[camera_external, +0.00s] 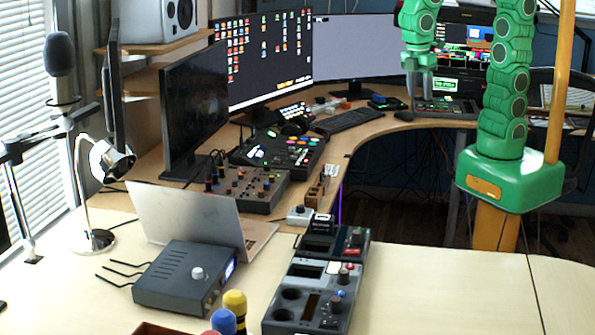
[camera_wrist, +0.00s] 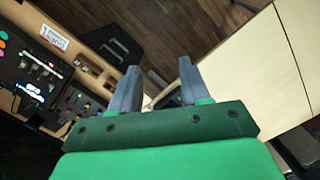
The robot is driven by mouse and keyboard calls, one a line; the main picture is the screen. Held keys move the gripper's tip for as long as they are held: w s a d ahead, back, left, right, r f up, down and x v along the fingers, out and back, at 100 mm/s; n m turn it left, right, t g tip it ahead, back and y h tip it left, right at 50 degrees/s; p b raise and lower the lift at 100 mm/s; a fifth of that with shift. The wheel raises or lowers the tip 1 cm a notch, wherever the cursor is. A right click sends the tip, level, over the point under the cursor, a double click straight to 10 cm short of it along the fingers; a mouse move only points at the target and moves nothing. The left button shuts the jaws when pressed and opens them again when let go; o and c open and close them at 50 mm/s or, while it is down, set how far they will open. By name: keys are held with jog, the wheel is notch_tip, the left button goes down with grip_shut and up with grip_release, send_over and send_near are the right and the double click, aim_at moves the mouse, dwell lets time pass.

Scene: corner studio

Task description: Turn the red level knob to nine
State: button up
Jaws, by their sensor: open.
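My gripper (camera_external: 420,88) is open and empty, high at the back right in the external view, with its fingers pointing down. In the wrist view its two grey fingers (camera_wrist: 159,72) stand apart with nothing between them. A small red knob (camera_external: 344,279) shows on the grey control box (camera_external: 308,311) on the near desk; I cannot tell whether it is the level knob. Several small coloured knobs, some reddish, stand on the grey mixer (camera_external: 262,204) by the laptop. The gripper is far from both devices. Scale marks and knob settings are too small to read.
The near desk holds a grey box with antennas (camera_external: 186,277), a laptop (camera_external: 190,215), and yellow (camera_external: 235,303) and blue (camera_external: 223,321) round-topped items. A dark monitor (camera_external: 195,105) rises behind the mixer. The right part of the near desk (camera_external: 450,290) is clear.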

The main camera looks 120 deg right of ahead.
jog(key=w+d+f+n, duration=0.15)
jog(key=w+d, duration=0.35)
jog(key=w, duration=0.7)
jog(key=n+t, duration=0.1)
jog(key=n, duration=0.4)
send_over(261, 191)
notch_tip(261, 191, down, 21)
jog(key=shift+a+f, duration=0.1)
jog(key=shift+f, duration=3.7)
jog(key=shift+c, duration=0.4)
jog(key=shift+m, duration=0.25)
grip_shut()
